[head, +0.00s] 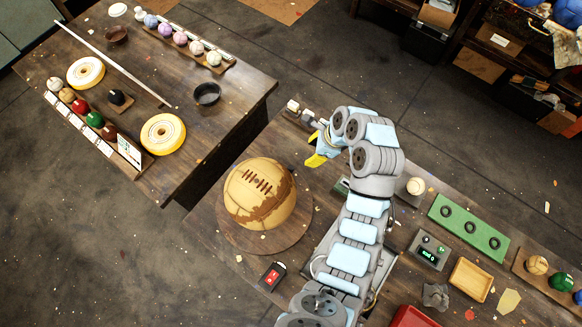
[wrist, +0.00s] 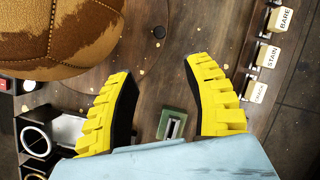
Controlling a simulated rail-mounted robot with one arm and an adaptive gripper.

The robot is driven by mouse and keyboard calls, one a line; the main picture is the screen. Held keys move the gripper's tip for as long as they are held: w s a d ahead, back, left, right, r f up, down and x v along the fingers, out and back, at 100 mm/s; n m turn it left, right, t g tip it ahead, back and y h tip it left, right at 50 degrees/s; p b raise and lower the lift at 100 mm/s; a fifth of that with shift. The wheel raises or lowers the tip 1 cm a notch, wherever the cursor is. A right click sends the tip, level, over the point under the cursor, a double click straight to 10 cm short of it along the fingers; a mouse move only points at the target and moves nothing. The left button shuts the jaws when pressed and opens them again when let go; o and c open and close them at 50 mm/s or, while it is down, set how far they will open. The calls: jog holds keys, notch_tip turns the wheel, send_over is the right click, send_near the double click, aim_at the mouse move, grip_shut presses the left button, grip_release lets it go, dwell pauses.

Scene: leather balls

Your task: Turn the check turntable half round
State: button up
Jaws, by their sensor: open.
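The check turntable (head: 228,236) is a round dark wooden disc on the bench, in the head view's middle. A large tan leather ball (head: 258,190) with dark brown patches and a laced slit sits on it and hides much of it. The ball also fills the upper left of the wrist view (wrist: 55,35). My gripper (head: 319,153) is open and empty, to the upper right of the ball in the head view. In the wrist view my gripper's (wrist: 158,72) yellow fingers are spread, apart from the ball.
Blocks labelled BARE, STAIN and CRACK (wrist: 268,55) stand right in the wrist view. A red-switch box (head: 272,276) sits below the turntable. A green board (head: 468,228) lies to the right. Another table (head: 150,65) with small balls stands at upper left.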

aim_at(291, 168)
jog(key=x, duration=1.7)
jog(key=shift+f, duration=0.1)
grip_shut()
